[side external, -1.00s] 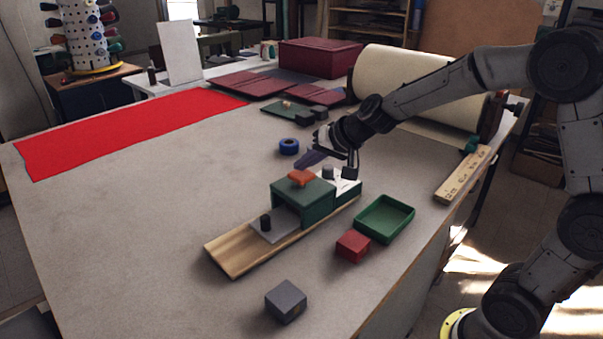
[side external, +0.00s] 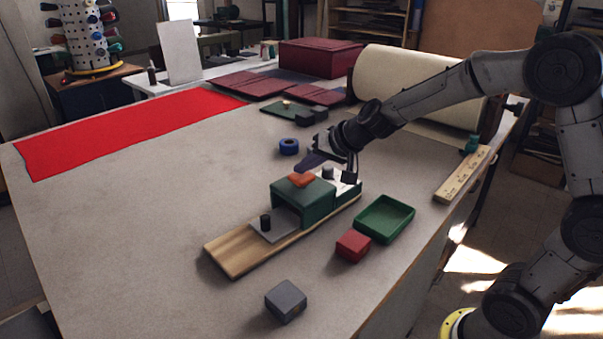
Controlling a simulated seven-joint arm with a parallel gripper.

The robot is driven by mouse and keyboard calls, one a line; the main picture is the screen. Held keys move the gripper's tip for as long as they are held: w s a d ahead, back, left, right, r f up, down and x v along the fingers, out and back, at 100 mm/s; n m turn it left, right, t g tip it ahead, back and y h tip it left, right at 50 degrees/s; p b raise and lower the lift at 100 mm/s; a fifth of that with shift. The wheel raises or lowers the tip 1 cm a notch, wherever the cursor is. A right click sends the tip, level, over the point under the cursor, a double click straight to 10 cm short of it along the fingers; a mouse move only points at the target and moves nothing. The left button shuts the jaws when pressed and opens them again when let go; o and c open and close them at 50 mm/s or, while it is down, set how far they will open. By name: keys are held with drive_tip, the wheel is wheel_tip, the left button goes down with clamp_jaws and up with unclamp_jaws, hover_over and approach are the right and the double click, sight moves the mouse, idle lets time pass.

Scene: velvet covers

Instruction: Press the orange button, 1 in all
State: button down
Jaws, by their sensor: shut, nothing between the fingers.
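The orange button (side external: 301,180) sits on top of a green box-shaped housing (side external: 318,204), mounted on a long wooden board (side external: 240,250). My gripper (side external: 304,167) is shut and empty, its dark fingers angled down just above and behind the button. From this side I cannot tell whether the fingertips touch the button. A grey plate with a black knob (side external: 265,222) lies on the board in front of the housing. A white part with a grey knob (side external: 328,174) is behind it, partly hidden by my gripper.
A green tray (side external: 408,228), a red block (side external: 353,246) and a grey block (side external: 286,301) are close to the board. A blue ring (side external: 289,146) lies behind it. A red cloth (side external: 120,135) covers the far left; the table's left middle is clear.

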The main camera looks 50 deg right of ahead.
sight(305, 177)
drive_tip(key=shift+s+f, duration=0.1)
drive_tip(key=shift+f, duration=0.5)
idle(0.3)
drive_tip(key=shift+r, duration=1.35)
drive_tip(key=shift+r, duration=0.15)
drive_tip(key=shift+r, duration=2.4)
drive_tip(key=shift+a, duration=0.1)
